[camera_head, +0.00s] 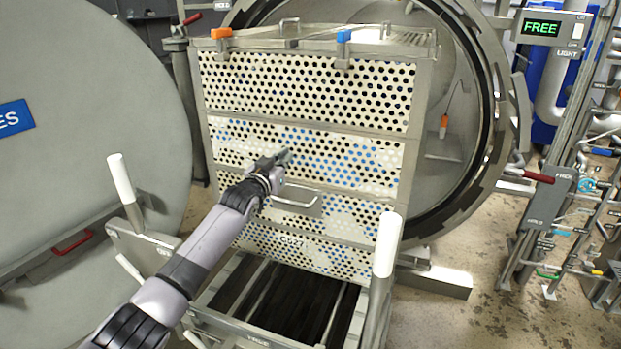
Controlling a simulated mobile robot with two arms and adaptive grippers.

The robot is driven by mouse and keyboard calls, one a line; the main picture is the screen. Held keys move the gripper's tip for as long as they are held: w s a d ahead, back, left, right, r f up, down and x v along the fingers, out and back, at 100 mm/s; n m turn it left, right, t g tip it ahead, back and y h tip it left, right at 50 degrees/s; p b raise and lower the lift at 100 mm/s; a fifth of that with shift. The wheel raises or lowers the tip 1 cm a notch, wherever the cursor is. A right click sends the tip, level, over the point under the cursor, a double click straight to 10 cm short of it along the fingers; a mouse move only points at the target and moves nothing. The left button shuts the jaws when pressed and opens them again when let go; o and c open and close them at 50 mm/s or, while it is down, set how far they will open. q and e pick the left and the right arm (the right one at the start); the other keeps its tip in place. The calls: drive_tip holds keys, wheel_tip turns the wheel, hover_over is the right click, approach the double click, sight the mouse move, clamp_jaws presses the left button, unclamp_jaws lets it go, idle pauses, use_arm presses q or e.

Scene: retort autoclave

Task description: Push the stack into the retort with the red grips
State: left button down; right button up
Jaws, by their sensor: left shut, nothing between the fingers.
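The stack (305,92) is a tall grey metal crate stack with perforated walls, standing upright in front of the round retort opening (462,110). Its far part reaches into the opening. My left gripper (284,157) is shut and empty, in front of the stack's near face, above a metal handle (297,203). I cannot tell whether it touches the face. A red grip (538,177) shows at the right of the retort, and another red grip (193,19) at the upper left. My right gripper is not in view.
The stack stands on a cart with dark slats (290,300) and white upright posts (121,178). The large round grey door (90,120) swings open at left. A panel reading FREE (541,27) and pipework stand at right. Bare floor (470,250) shows between.

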use_arm(q)
drive_tip(key=p+v, duration=0.5)
drive_tip(key=shift+r, duration=0.1)
